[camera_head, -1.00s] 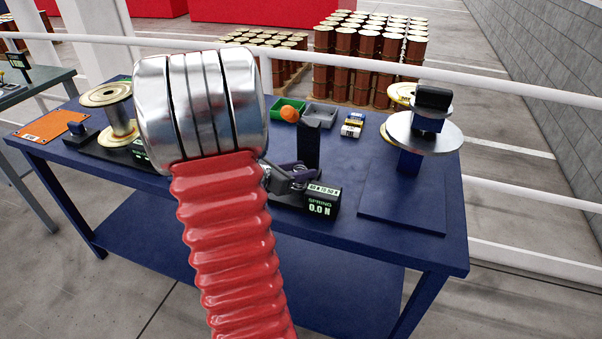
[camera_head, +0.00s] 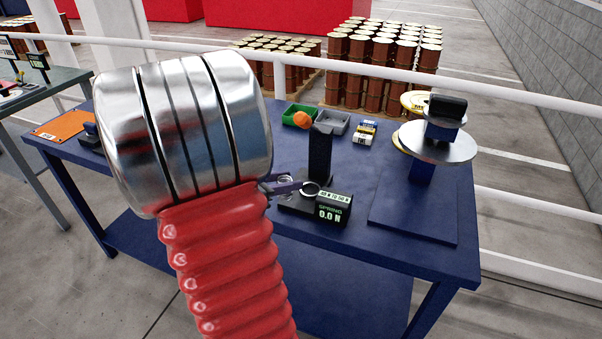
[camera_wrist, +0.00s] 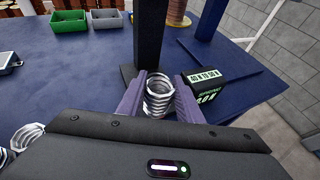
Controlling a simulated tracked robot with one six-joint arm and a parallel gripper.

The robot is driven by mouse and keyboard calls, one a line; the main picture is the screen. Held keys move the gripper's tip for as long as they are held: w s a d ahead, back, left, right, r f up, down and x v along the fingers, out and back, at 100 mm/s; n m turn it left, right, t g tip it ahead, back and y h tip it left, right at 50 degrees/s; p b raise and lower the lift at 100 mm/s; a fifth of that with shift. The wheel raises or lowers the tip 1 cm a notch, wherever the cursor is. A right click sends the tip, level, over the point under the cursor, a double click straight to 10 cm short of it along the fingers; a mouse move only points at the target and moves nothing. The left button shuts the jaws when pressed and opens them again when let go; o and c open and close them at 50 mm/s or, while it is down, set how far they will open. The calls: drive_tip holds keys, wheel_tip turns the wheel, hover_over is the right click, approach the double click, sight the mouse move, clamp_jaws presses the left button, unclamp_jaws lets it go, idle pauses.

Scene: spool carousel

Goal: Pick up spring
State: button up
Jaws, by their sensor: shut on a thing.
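The spring (camera_wrist: 160,98) is a silver metal coil, seen upright between the two purple fingers of my gripper (camera_wrist: 160,80) in the wrist view. My gripper is shut on it, with one finger on each side. In the head view the gripper (camera_head: 287,187) shows as a small purple piece beside my silver and red arm, with a ring of the spring (camera_head: 310,189) at its right end. Most of the gripper is hidden there by my arm. The spring is at the black tester base, beside the display box (camera_head: 333,208) reading SPRING 0.0 N.
A black post (camera_head: 319,155) stands just behind the spring. Green (camera_head: 299,117) and grey (camera_head: 333,122) bins lie behind. A stand with a silver disc (camera_head: 437,142) is at the right. Other coils (camera_wrist: 27,137) show at the wrist view's lower left.

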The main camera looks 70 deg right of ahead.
drive_tip(key=w+a, duration=0.4)
drive_tip(key=a, duration=0.3)
drive_tip(key=shift+w, duration=0.3)
drive_tip(key=shift+a, duration=0.1)
drive_tip(key=shift+w, duration=0.1)
